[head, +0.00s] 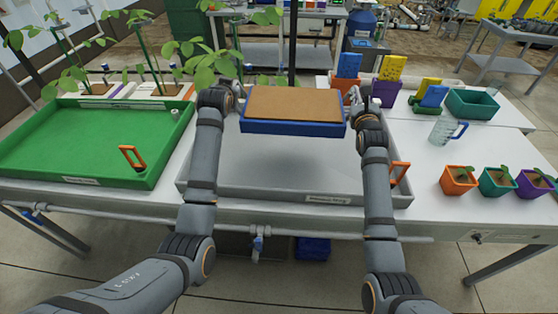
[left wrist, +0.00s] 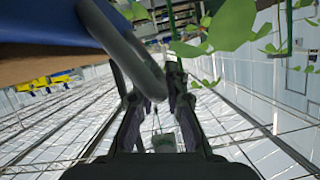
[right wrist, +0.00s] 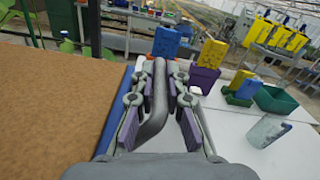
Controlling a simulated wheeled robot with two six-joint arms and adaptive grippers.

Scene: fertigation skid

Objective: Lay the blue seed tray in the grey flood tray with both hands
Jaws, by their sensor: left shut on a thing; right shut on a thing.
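The blue seed tray (head: 292,128), filled with brown soil, hangs roughly level above the grey flood tray (head: 285,193), with a shadow below it. My left gripper (head: 240,92) is shut on the tray's left grey handle, which also shows in the left wrist view (left wrist: 135,50). My right gripper (head: 350,98) is shut on the right handle, clear in the right wrist view (right wrist: 157,105). The flood tray lies on the white bench, its front rim labelled and its floor bare where visible. My arms and the seed tray hide parts of it.
A green tray (head: 90,140) with an orange handle stands left. Leafy seedlings (head: 205,60) rise behind. On the right are a clear jug (head: 445,131), a teal bin (head: 472,104), sponges (head: 391,68) and small pots (head: 458,181). An orange handle (head: 399,173) sits at the flood tray's front right.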

